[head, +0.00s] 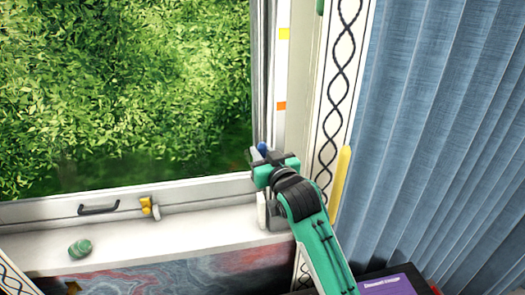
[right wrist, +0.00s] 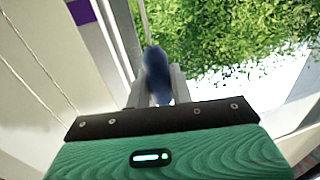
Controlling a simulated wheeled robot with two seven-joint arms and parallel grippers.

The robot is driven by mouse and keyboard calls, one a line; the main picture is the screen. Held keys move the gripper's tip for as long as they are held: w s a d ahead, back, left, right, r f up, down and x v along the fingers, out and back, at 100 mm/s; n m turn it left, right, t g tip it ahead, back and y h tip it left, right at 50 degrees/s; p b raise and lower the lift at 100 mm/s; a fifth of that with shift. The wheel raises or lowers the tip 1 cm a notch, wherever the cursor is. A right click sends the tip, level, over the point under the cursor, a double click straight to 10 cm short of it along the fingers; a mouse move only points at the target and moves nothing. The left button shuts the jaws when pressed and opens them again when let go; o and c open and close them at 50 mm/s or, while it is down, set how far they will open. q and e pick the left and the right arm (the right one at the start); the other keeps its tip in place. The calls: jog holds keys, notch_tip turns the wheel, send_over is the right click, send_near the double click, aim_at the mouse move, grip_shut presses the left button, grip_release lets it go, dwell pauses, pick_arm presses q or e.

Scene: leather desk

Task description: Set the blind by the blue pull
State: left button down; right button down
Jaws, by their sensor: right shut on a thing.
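The blue pull (head: 262,148) hangs near the right side of the window, largely hidden by my gripper in the head view. In the right wrist view the blue pull (right wrist: 156,72) sits between the two fingers, with a thin cord (right wrist: 144,22) running up from it. My right gripper (head: 257,155) is shut on the blue pull, above the right end of the sill; its fingers also show in the right wrist view (right wrist: 155,92). The blind itself cannot be made out. My left gripper is not in view.
A yellow strip (head: 340,188) and a blue curtain (head: 440,130) stand to the right. A green object (head: 79,249) lies on the sill (head: 180,232). A purple box (head: 388,286) is at lower right.

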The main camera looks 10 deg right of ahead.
jog(key=c, duration=1.3)
grip_release()
jog(key=shift+w, duration=0.1)
jog(key=shift+s+d+b, duration=0.45)
jog(key=shift+s+b, duration=0.1)
jog(key=shift+s, duration=1.7)
jog(key=shift+s+d+b, duration=0.4)
jog(key=shift+s+b, duration=0.15)
jog(key=shift+s, duration=1.75)
jog(key=shift+s+d+b, duration=0.45)
jog(key=shift+s+b, duration=0.1)
jog(key=shift+s, duration=1.7)
jog(key=shift+f, duration=0.1)
